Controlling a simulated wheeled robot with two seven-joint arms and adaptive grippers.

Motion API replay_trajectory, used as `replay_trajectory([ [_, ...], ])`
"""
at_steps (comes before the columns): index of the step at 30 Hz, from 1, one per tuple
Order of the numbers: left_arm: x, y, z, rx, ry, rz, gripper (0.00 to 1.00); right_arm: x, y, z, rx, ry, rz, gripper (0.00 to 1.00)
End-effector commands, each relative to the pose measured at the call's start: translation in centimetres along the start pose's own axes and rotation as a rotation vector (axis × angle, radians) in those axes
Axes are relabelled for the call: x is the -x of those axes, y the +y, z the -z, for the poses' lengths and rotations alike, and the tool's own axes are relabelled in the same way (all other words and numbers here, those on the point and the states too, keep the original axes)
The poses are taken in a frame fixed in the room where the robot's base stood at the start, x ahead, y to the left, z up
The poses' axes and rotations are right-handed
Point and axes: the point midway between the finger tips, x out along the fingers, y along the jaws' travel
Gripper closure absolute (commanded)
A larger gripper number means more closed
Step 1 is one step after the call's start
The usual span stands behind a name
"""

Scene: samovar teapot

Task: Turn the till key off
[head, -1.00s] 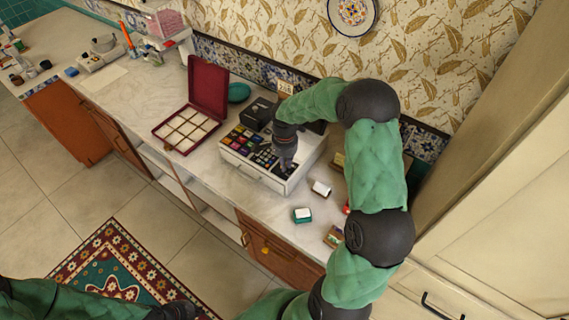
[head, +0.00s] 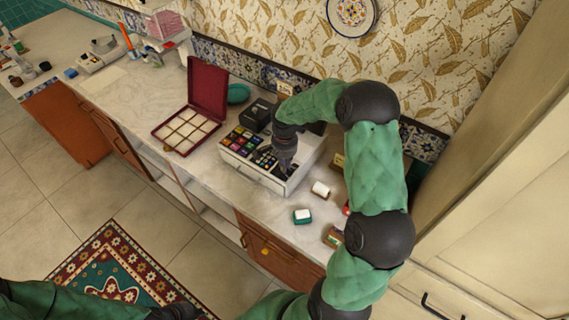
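The till (head: 240,160) is a white box with a dark top panel of coloured keys, standing on the counter below the tiled wall. My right gripper (head: 285,168) points down at the right part of its key panel. I cannot tell whether it touches the panel. The till key is not visible; my gripper and wrist cover that part of the till. The fingers are too small and dark to show whether they are open or shut. My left gripper (head: 182,312) is low at the bottom edge, over the floor, away from the till, its fingers unclear.
An open dark red box (head: 208,90) with pale compartments stands left of the till. A teal bowl (head: 238,94) is behind. A patterned rug (head: 115,265) is on the floor.

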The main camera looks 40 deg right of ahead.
Motion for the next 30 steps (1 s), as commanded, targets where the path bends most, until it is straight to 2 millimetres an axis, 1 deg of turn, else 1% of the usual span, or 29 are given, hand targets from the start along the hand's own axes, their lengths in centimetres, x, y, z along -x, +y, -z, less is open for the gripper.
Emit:
replay_trajectory([
  [1, 0.0, 0.0, 0.0, 0.000, 0.000, 0.000, 1.00, 0.1, -0.1, 0.1, 0.000, 0.003, 0.003, 0.68],
  [2, 0.0, 0.0, 0.0, 0.000, 0.000, 0.000, 1.00, 0.1, -0.1, 0.1, 0.000, 0.003, 0.003, 0.61],
  [11, 0.0, 0.0, 0.0, 0.000, 0.000, 0.000, 1.00, 0.1, 0.0, 0.0, -0.001, 0.001, 0.001, 0.61],
  [14, 0.0, 0.0, 0.0, 0.000, 0.000, 0.000, 1.00, 0.4, -0.1, 0.1, -0.001, 0.002, 0.002, 0.61],
  [16, 0.0, 0.0, 0.0, 0.000, 0.000, 0.000, 1.00, 1.0, -0.1, 0.1, -0.001, 0.002, 0.003, 0.61],
  [20, 0.0, 0.0, 0.0, 0.000, 0.000, 0.000, 1.00, 3.1, -0.1, 0.1, -0.001, 0.004, 0.004, 0.61],
  [27, 0.0, 0.0, 0.0, 0.000, 0.000, 0.000, 1.00, 7.9, -0.1, 0.1, 0.000, 0.004, 0.006, 0.61],
  [30, 0.0, 0.0, 0.0, 0.000, 0.000, 0.000, 1.00, 9.5, -0.1, 0.1, -0.001, 0.003, 0.005, 0.61],
])
